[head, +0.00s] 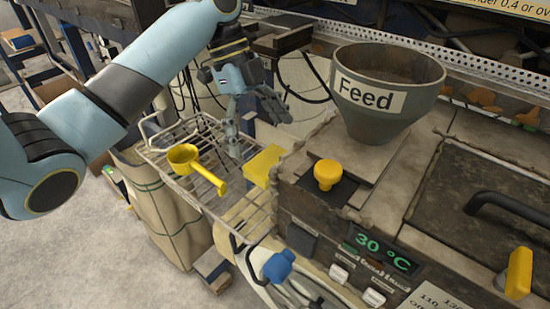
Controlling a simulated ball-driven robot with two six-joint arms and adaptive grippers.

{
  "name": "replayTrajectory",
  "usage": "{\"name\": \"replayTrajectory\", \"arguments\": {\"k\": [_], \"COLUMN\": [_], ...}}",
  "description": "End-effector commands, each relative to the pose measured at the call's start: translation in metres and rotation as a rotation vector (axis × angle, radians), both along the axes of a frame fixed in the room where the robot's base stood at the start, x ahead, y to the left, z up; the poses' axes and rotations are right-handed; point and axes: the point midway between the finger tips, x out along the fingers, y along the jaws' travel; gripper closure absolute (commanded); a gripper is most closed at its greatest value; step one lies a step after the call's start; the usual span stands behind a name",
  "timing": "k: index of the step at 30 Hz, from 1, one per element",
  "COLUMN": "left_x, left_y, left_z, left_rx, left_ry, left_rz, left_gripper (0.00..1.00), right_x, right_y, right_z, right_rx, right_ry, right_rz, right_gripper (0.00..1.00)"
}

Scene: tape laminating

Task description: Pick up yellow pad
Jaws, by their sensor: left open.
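The yellow pad (264,166) is a small block lying on the right side of the wire rack, against the machine's edge. My left gripper (256,128) is above and a little to the left of the pad, pointing down. Its fingers are spread and nothing shows between them. I cannot tell from this view how far it is above the pad. My right gripper is not in view.
A yellow scoop (187,160) lies on the wire rack (212,205), left of the pad. The machine on the right carries a grey Feed hopper (385,95), a yellow knob (327,174) and a 30 °C display (382,251). A blue valve handle (279,266) is below the rack.

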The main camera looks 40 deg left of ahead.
Motion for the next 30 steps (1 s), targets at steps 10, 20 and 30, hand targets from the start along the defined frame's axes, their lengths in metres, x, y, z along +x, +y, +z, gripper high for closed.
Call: {"name": "replayTrajectory", "arguments": {"k": [10,20,30], "left_x": [-0.006,-0.005,-0.005], "left_y": [-0.021,-0.023,-0.023], "left_z": [-0.045,-0.051,-0.051], "left_rx": [-0.001,0.001,0.001], "left_ry": [0.001,-0.001,-0.001], "left_rz": [0.001,0.000,0.000], "left_gripper": [0.00,0.03,0.47], "right_x": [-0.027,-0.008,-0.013], "right_y": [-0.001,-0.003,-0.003], "right_z": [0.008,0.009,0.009], "right_rx": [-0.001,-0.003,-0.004], "right_ry": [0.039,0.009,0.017], "right_rz": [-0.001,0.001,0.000], "right_gripper": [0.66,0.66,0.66]}}
